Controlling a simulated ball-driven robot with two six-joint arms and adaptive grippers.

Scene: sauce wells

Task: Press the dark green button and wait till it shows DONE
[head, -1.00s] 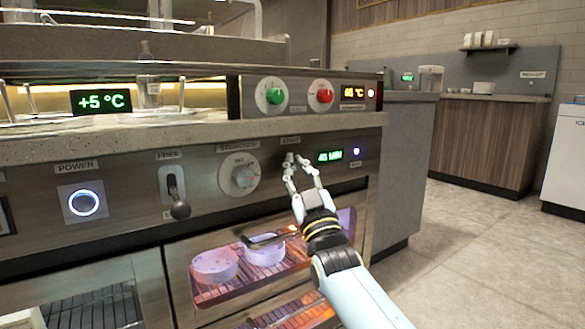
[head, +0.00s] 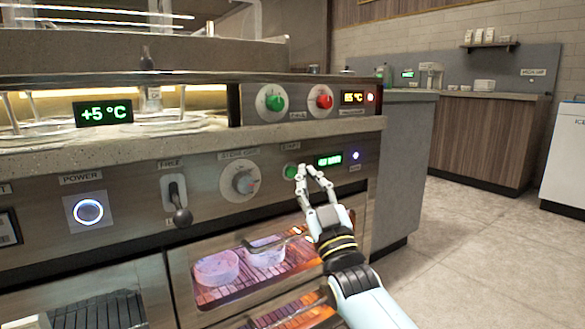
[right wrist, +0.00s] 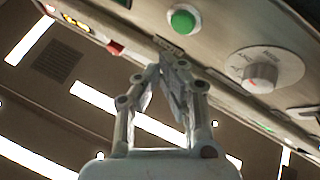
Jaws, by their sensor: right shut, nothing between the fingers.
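The dark green button (head: 290,171) sits on the steel oven panel, under a small label and left of a small green display (head: 329,160). The display's text is too blurred to read surely. My right gripper (head: 308,170) is shut and empty, its fingertips just right of the button in the head view. In the right wrist view the green button (right wrist: 182,20) shows above the closed fingertips (right wrist: 173,58), with a visible gap between them in the picture. My left gripper is in neither view.
A round dial (head: 240,182) and a lever with a dark ball (head: 182,217) lie left of the button, then a ringed power button (head: 88,211). A lighter green knob (head: 275,101) and a red knob (head: 324,101) are above the counter edge. Open floor lies at right.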

